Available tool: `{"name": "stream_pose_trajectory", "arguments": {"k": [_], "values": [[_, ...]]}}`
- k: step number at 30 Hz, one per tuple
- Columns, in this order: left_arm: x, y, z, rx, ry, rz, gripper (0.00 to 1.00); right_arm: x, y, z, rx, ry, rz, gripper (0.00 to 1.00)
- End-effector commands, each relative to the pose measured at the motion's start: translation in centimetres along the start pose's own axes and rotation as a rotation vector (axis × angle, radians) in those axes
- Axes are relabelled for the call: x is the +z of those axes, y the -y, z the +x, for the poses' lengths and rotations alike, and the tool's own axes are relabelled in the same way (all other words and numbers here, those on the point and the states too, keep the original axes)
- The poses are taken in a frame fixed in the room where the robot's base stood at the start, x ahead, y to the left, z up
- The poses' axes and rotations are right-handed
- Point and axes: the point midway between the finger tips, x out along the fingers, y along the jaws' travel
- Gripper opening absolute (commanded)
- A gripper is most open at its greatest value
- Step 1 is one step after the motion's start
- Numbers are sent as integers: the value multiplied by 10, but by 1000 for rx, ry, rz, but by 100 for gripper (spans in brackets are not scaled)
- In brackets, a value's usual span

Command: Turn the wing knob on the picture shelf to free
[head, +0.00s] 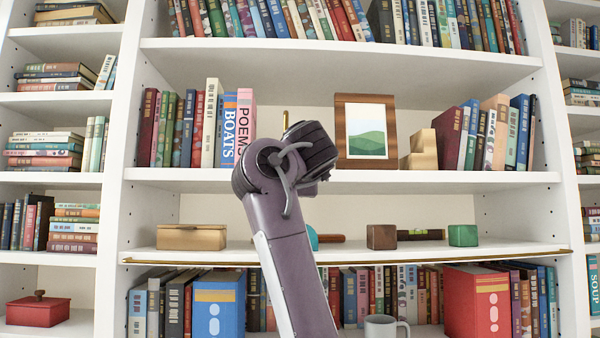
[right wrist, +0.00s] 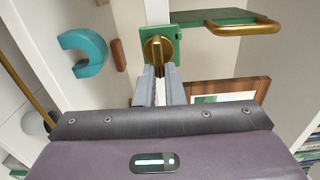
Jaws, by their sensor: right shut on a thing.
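The brass wing knob (right wrist: 157,50) sits on a small green plate (right wrist: 176,46) in the right wrist view. My right gripper (right wrist: 158,74) is shut on the knob, with its two grey fingers on either side of the wing. Which way the knob points, and any marking, is too small to tell. In the head view my right arm covers the knob and the fingertips. A thin brass piece (head: 285,119) shows above the arm there; I cannot tell what it belongs to. My left gripper is in neither view.
A green part with a brass handle (right wrist: 245,27) is beside the knob. A framed picture (head: 366,131) stands right of my arm, with books (head: 231,128) to the left. The lower shelf holds a teal arch (right wrist: 84,53), blocks and a tan box (head: 191,237). A grey mug (head: 380,327) stands lower.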

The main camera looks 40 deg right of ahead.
Motion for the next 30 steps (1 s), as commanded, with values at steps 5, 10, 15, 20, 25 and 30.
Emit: {"name": "stream_pose_trajectory", "arguments": {"k": [5,10,15,20,25,30], "values": [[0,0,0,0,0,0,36,0,0,0,0,-1,2,0],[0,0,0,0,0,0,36,0,0,0,0,-1,1,23],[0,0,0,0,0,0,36,0,0,0,0,-1,0,31],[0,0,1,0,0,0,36,0,0,-1,-1,0,0,31],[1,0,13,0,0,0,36,0,-2,-14,-2,-1,1,31],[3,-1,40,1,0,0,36,0,-7,-39,-3,0,0,31]]}}
